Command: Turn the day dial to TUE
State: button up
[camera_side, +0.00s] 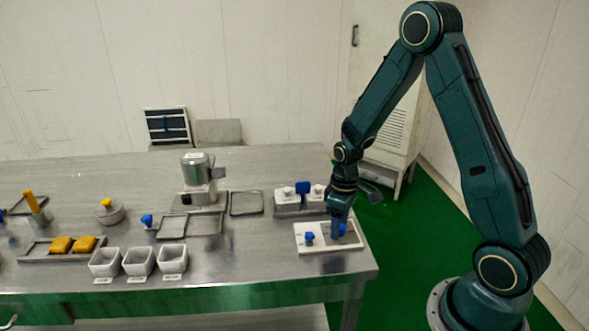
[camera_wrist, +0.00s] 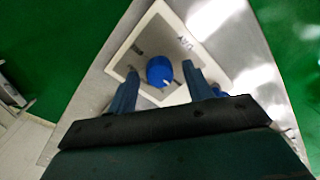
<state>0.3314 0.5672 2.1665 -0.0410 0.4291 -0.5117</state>
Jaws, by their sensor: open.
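A white panel (camera_side: 318,250) lies near the right end of the metal table, and it also shows in the wrist view (camera_wrist: 150,24). In the wrist view a round blue dial (camera_wrist: 160,70) stands on it between my gripper's two fingers, with visible gaps beside it. My gripper (camera_side: 339,234) points down over the right part of the panel, open and empty. A blue knob (camera_side: 309,238) is on the panel's left part, beside my gripper. Dark lettering (camera_wrist: 185,45) is on the panel, too small to read surely. The dial's setting cannot be told.
Behind the panel stands a grey rack (camera_side: 287,208) with white and blue-topped items. Several white cups (camera_side: 138,262) stand along the front edge. A steel machine (camera_side: 198,180) stands mid-table. The table's right edge is close to the panel, with green floor (camera_side: 400,240) beyond.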

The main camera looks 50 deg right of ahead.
jog(key=c, duration=1)
jog(key=shift+m, duration=0.3)
jog(key=m, duration=0.4)
jog(key=shift+m, duration=2.1)
jog(key=shift+d+t, duration=0.1)
jog(key=shift+t, duration=0.2)
jog(key=o, duration=1)
